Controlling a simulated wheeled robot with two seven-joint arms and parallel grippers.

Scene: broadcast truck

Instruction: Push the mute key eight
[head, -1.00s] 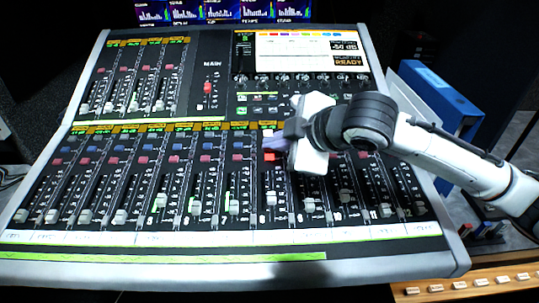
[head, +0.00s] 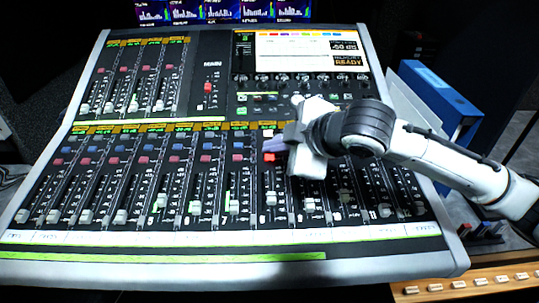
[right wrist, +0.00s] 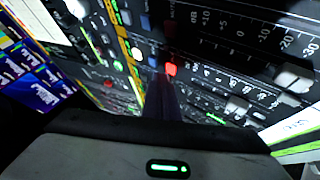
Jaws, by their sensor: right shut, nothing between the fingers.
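The mute key of strip eight (head: 269,157) is a small bright red, lit-looking key on the mixing console (head: 108,229). It also shows as a glowing red square in the right wrist view (right wrist: 171,69). My right gripper (head: 266,148) is shut and empty. Its purple-grey fingertips are just above this key in the head view and beside it in the right wrist view (right wrist: 158,78). I cannot tell whether they touch it. The hand hides the upper parts of the strips to the right. My left gripper is not in view.
Other strips carry duller red mute keys (head: 237,158) and blue keys close by. Faders (head: 235,206) stand in a row toward the front. A lit screen (head: 288,50) is at the console's back right. A blue binder (head: 436,92) stands right of the console, near my arm.

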